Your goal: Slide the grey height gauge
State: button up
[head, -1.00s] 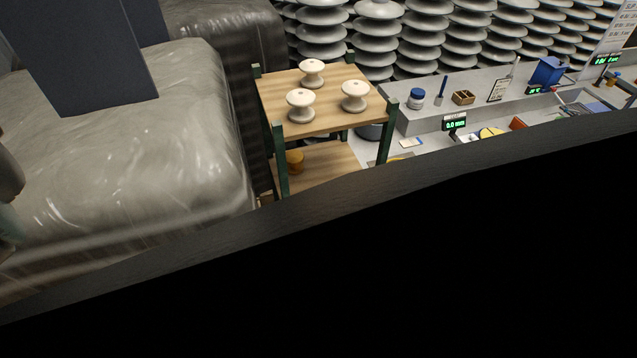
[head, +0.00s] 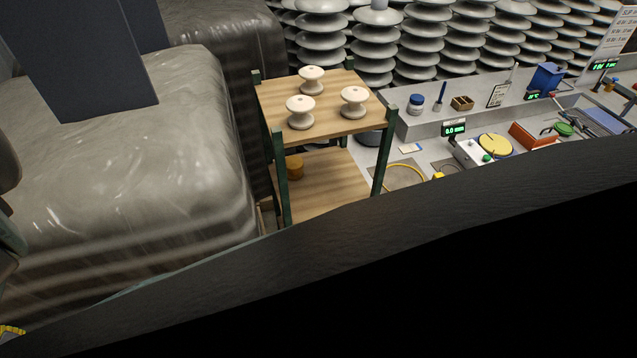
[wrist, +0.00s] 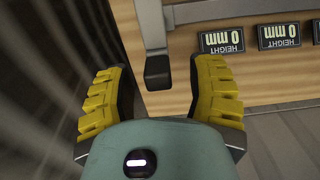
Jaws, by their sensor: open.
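In the wrist view a grey upright bar (wrist: 151,24) with a dark block (wrist: 158,73) at its lower end shows in front of a wooden panel. It looks like part of the grey height gauge; the rest of the gauge is out of view. My gripper (wrist: 161,68) is open, with a yellow ribbed finger on each side of the dark block. Gaps show between the block and both fingers. In the head view only a small yellow piece, seemingly of my gripper, shows at the lower left edge.
Several displays reading "HEIGHT 0 mm" (wrist: 222,41) sit upside down on the wooden panel (wrist: 270,70). In the head view a wooden shelf rack (head: 325,118) holds white insulators (head: 301,112). A wrapped grey bulk (head: 150,170) stands left. A dark shape covers the lower right.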

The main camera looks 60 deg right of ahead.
jog(key=shift+o, duration=0.3)
jog(key=shift+f, duration=0.25)
jog(key=shift+d, duration=0.1)
grip_shut()
